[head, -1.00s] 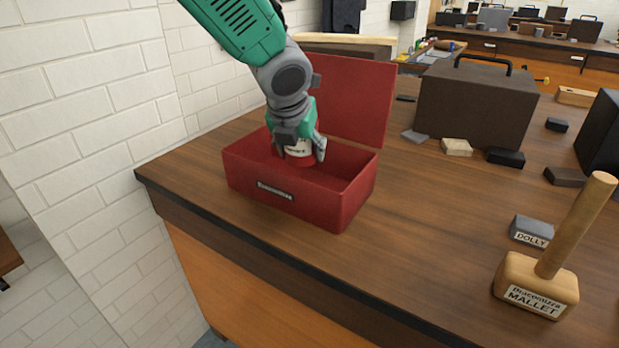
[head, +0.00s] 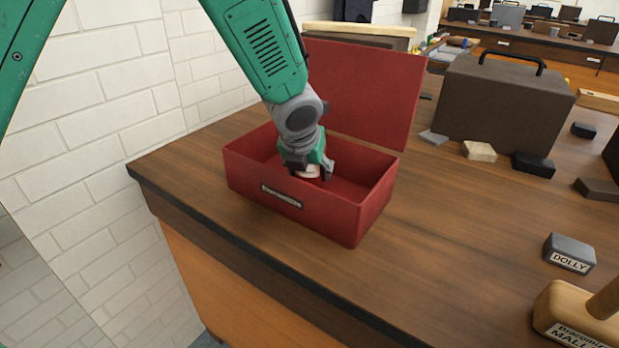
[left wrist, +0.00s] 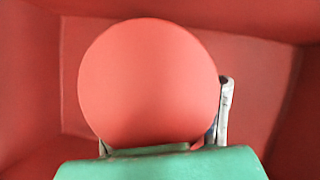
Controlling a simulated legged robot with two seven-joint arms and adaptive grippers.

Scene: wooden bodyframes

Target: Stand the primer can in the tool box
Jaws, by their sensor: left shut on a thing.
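The red tool box (head: 330,213) stands open on the wooden bench near its left end, its lid (head: 365,95) raised at the back. My left gripper (head: 311,171) reaches down inside the box and is shut on the primer can (head: 308,172). In the head view a small part of the can's pale label shows between the fingers; the box's front wall hides its lower part. In the left wrist view the can's round red top (left wrist: 150,85) fills the middle, with red box walls around it. I cannot tell whether the can touches the box floor. My right gripper is not in view.
A dark brown case (head: 500,105) stands behind to the right, with small blocks in front of it. A grey dolly block (head: 569,253) and a wooden mallet (head: 575,315) are at the right. A white brick wall is at the left.

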